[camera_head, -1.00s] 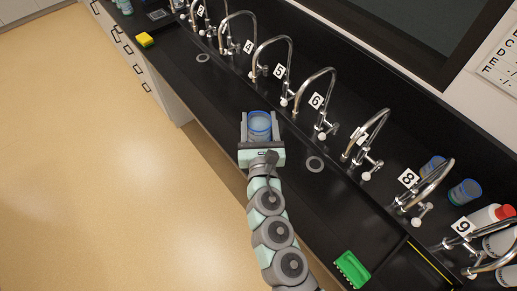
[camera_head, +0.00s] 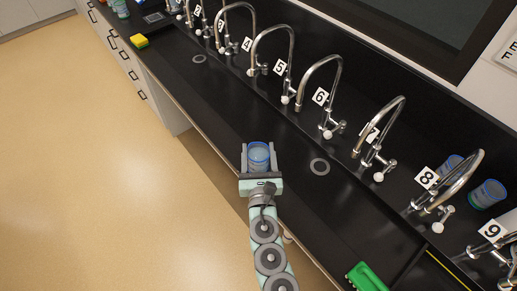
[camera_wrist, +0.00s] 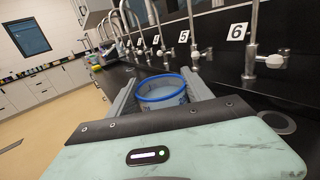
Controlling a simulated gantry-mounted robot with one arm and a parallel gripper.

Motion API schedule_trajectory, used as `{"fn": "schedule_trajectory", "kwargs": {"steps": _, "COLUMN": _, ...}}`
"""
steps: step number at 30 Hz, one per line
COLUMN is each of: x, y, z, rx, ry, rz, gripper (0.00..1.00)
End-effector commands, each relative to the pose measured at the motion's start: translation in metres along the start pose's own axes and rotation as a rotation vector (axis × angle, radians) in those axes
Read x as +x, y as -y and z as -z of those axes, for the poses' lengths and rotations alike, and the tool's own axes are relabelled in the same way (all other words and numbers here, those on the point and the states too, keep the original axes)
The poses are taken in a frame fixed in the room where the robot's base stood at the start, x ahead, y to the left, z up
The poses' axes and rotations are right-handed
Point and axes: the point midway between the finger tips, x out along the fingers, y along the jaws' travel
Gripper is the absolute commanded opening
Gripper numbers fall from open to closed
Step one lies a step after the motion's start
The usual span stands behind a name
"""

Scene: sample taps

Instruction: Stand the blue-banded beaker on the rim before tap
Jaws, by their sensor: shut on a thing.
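The blue-banded beaker (camera_head: 258,155) is upright between the fingers of my gripper (camera_head: 258,152), which is shut on it. In the wrist view the beaker (camera_wrist: 162,90) shows its blue rim and clear wall between the two grey fingers (camera_wrist: 160,95). It is over the near side of the black sink trough; whether its base touches anything is hidden. A row of curved metal taps stands along the back, with number cards such as the 5 (camera_head: 279,67) and the 6 (camera_head: 320,96). The black rim (camera_head: 215,118) runs along the front of the trough.
A grey drain ring (camera_head: 319,167) lies right of my gripper. A green brush or tray (camera_head: 366,278) is at the lower right, and a yellow sponge (camera_head: 139,41) at the far left. The trough's middle is clear.

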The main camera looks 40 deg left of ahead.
Motion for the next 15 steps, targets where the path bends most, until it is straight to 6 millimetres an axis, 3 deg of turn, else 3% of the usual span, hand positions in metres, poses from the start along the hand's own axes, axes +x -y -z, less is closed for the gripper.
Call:
{"fn": "schedule_trajectory", "kwargs": {"steps": 10, "x": 0.0, "y": 0.001, "z": 0.032, "rx": 0.003, "ry": -0.001, "rz": 0.001, "gripper": 0.0}}
{"fn": "schedule_trajectory", "kwargs": {"steps": 15, "x": 0.0, "y": 0.0, "z": 0.035, "rx": 0.001, "ry": -0.001, "rz": 0.0, "gripper": 0.0}}
